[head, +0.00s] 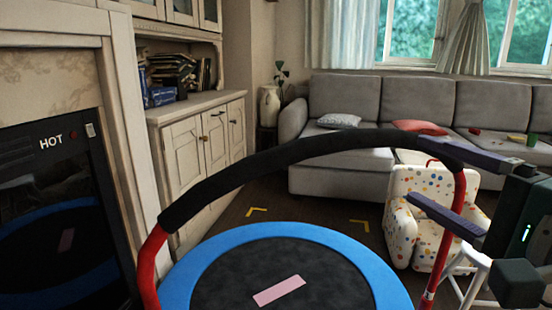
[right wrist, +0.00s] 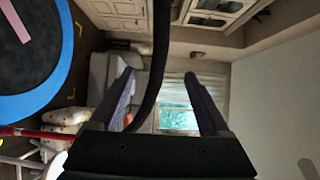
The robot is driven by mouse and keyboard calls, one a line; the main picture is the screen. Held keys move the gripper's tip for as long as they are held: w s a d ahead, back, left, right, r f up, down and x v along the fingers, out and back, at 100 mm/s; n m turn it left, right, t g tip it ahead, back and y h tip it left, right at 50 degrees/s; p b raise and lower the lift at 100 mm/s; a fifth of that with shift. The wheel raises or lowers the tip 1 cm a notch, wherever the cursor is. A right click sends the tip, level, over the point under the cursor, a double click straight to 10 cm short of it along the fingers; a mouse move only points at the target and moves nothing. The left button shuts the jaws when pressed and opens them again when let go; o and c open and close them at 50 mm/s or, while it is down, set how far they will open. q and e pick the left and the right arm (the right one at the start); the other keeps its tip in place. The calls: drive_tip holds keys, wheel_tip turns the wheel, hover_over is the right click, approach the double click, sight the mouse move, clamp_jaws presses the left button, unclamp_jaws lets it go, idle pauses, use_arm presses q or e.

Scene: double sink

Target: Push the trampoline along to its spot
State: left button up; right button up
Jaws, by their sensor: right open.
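The trampoline (head: 385,280) has a blue rim, a dark mat with a pink patch, and a tall handle of red posts under a curved black padded bar (head: 310,150). Two yellow corner marks, a left one (head: 257,211) and a right one (head: 359,225), lie on the floor beyond its far rim. My right gripper (head: 426,170) is open at the handle's right end. In the right wrist view the black bar (right wrist: 161,50) passes between its spread fingers; I cannot tell whether they touch it. My left gripper is not in view.
A spotted child's armchair (head: 420,225) and a white stool (head: 475,270) stand close at the right. A grey sofa (head: 345,180) stands at the back. A cream cabinet (head: 190,150) and a dark fireplace (head: 60,220) line the left. Bare floor lies between trampoline and sofa.

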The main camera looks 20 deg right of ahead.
approach(358, 144)
drive_tip(key=w+b, duration=0.1)
drive_tip(key=w, duration=0.9)
drive_tip(key=shift+w+a+b, duration=0.25)
drive_tip(key=shift+w+b, duration=0.1)
drive_tip(key=shift+w, duration=0.05)
drive_tip(key=shift+w+r, duration=0.1)
drive_tip(key=shift+w, duration=0.35)
clamp_jaws()
idle(0.4)
